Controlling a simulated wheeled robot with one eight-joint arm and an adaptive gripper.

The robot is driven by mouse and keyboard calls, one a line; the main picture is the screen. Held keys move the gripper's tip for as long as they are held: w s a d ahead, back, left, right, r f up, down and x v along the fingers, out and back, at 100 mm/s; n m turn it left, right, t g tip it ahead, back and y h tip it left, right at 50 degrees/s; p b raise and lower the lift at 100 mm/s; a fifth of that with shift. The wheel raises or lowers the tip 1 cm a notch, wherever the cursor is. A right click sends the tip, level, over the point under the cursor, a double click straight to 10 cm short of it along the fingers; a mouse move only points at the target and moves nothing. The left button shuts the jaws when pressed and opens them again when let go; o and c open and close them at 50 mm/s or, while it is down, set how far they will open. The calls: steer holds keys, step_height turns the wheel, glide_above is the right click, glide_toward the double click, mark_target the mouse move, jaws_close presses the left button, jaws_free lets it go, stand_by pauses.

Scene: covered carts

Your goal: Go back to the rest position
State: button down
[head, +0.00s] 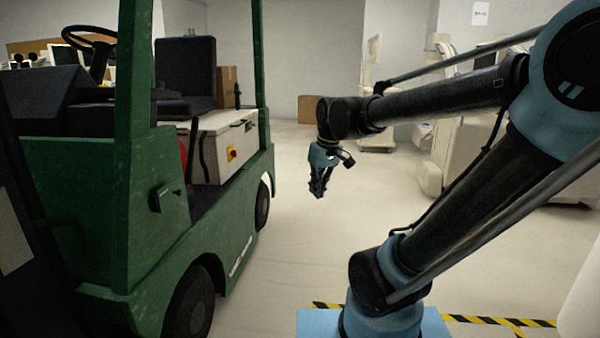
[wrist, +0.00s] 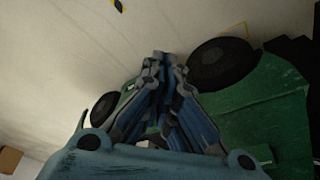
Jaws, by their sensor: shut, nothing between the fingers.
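My gripper (head: 318,188) hangs from the end of my arm and points down over the open floor in the head view. It is to the right of the green cart and apart from it. In the wrist view the fingers of my gripper (wrist: 160,62) come together at their tips, with nothing held between them. Behind them are pale floor and the green side of the cart with two black wheels.
The green cart (head: 105,190) with a seat (head: 186,68) and a steering wheel (head: 89,38) fills the left. Pale machines (head: 475,150) stand at the right behind my arm. Cardboard boxes (head: 311,109) stand by the back wall. The middle floor (head: 300,245) is clear, with yellow-black tape (head: 480,319) in front.

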steer(key=s+d+f+m+h, duration=0.1)
steer(key=s+d+f+m, duration=0.5)
steer(key=s+d+f, duration=0.6)
steer(key=shift+s+d+f+h, duration=0.15)
steer(key=shift+s+d+h, duration=0.3)
steer(key=shift+d, duration=0.45)
